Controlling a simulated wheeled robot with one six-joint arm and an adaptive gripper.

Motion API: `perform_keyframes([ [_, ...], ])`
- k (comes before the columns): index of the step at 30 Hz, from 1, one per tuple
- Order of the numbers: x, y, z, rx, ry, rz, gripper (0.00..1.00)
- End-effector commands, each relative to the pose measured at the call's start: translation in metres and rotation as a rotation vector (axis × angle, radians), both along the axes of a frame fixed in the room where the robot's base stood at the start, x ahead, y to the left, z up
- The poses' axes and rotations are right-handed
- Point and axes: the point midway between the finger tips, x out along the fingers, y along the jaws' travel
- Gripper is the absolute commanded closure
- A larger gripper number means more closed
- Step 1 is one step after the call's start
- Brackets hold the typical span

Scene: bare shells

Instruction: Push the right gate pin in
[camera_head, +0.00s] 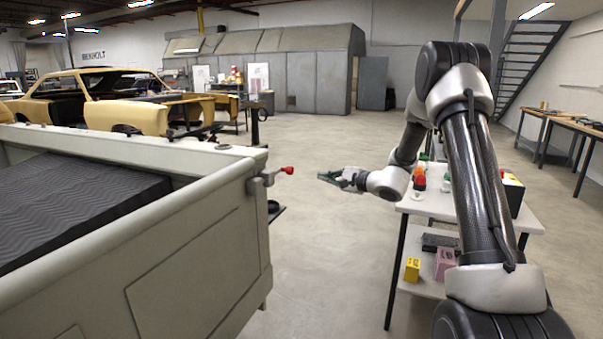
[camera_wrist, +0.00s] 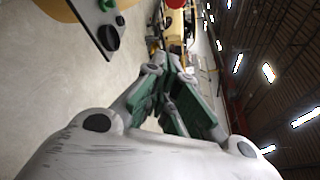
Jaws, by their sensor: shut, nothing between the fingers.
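The right gate pin shows as a red knob (camera_head: 287,170) on a short light-coloured stem, sticking out to the right from a bracket at the rear corner of the pale truck bed (camera_head: 258,158). My gripper (camera_head: 322,175) is in mid-air to the right of the knob, apart from it, pointing left towards it at about the same height. Its dark green fingers are shut with nothing between them. In the wrist view the gripper (camera_wrist: 176,78) shows its closed fingers, and a red round shape (camera_wrist: 175,3), apparently the knob, is cut by the top edge.
A white table (camera_head: 460,207) with several small coloured items stands below and right of my arm. A yellow box (camera_head: 412,269) and a pink box (camera_head: 446,262) are on its lower shelf. Bare floor (camera_head: 320,235) lies between truck and table. A yellow car body (camera_head: 95,115) is farther back.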

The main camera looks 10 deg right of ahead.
Motion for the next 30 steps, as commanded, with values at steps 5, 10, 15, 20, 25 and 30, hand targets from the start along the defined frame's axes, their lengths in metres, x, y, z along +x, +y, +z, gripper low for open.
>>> perform_keyframes([
  [5,0.0,0.0,0.0,-0.006,-0.003,0.003,1.0],
  [10,0.0,0.001,-0.001,-0.006,-0.001,0.003,1.0],
  [15,0.012,0.01,-0.003,-0.007,-0.002,0.006,1.0],
  [20,0.037,0.027,-0.008,-0.007,-0.002,0.006,1.0],
  [25,0.068,0.048,-0.014,-0.007,-0.001,0.007,1.0],
  [30,0.071,0.065,-0.008,-0.007,-0.001,0.005,1.0],
])
